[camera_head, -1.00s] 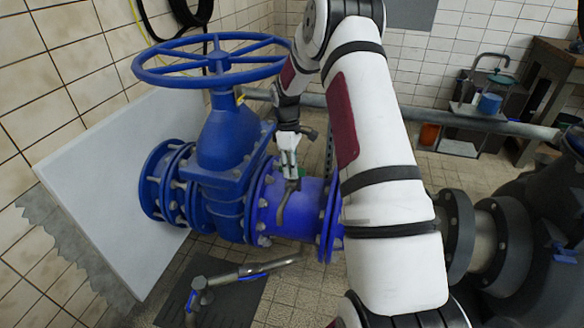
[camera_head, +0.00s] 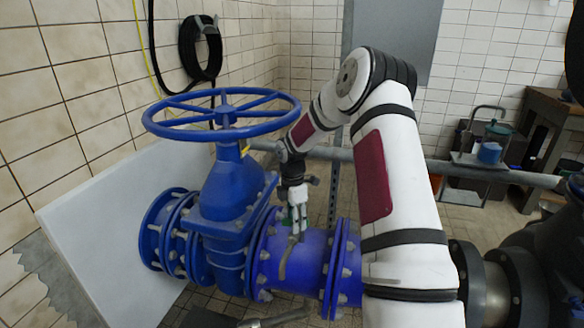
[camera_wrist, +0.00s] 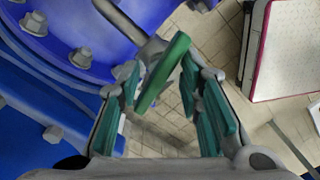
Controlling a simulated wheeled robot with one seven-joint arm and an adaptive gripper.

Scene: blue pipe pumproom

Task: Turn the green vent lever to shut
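The green vent lever (camera_wrist: 165,72) shows in the wrist view as a flat green bar with a grey metal stem at its far end. It lies between the two teal-padded fingers of my gripper (camera_wrist: 160,80). The fingers stand apart, with gaps visible on both sides of the bar; I cannot tell if either touches it. In the head view my gripper (camera_head: 298,218) is above the blue pipe section (camera_head: 310,252), by a grey bent metal piece on it. Only a speck of green shows there, and the lever is mostly hidden by the gripper.
A large blue handwheel valve (camera_head: 230,190) stands just left of my gripper. Bolted blue flanges (camera_head: 340,265) flank the pipe section. A grey horizontal pipe (camera_head: 470,170) runs behind. A shelf (camera_head: 485,160) with a blue pot stands at the back right.

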